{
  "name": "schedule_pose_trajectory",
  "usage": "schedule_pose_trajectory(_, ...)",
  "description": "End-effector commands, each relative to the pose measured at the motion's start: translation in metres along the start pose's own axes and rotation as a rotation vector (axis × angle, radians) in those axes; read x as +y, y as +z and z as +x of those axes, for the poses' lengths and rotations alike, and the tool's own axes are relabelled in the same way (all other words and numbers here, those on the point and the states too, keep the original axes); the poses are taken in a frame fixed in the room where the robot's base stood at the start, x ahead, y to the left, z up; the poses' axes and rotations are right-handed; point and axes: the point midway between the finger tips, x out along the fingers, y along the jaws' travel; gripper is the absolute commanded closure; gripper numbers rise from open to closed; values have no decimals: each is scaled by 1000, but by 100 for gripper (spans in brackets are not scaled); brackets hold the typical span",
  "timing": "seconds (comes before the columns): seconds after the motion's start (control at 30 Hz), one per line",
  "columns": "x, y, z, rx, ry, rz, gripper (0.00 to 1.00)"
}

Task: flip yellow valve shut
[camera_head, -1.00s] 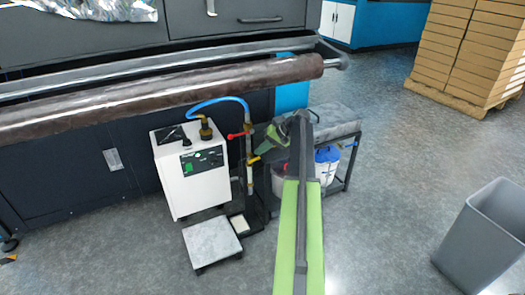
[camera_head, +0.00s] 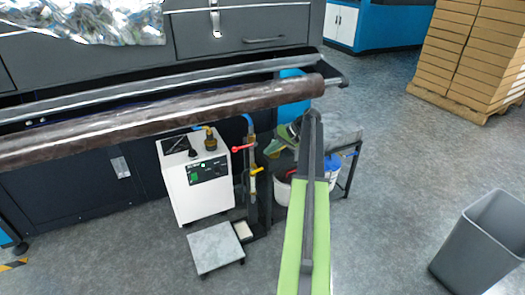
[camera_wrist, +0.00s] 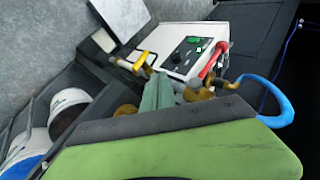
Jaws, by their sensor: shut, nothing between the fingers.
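The yellow valve handle (camera_head: 257,170) sits on the upright pipe beside the white machine, below the red valve handle (camera_head: 243,148). It juts out sideways from the pipe. In the wrist view the yellow handle (camera_wrist: 141,60) lies just beyond and left of my fingertips, and the red handle (camera_wrist: 211,59) is to the right. My gripper (camera_wrist: 160,88) has its green fingers closed together and empty. In the head view my gripper (camera_head: 273,150) is up and to the right of the yellow handle, apart from it. My arm partly hides the gripper there.
The white machine (camera_head: 198,190) with a blue hose stands left of the pipe. A large brown roll (camera_head: 160,113) spans above. A grey bin (camera_head: 485,240) stands on open floor.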

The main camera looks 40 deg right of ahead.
Motion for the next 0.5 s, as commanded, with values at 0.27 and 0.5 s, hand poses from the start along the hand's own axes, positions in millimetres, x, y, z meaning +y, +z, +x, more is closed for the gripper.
schedule_pose_trajectory(0.27, 7, -2, -53, 0, 0, 0, 100)
schedule_pose_trajectory(0.5, 10, -2, -53, -2, -1, -1, 100)
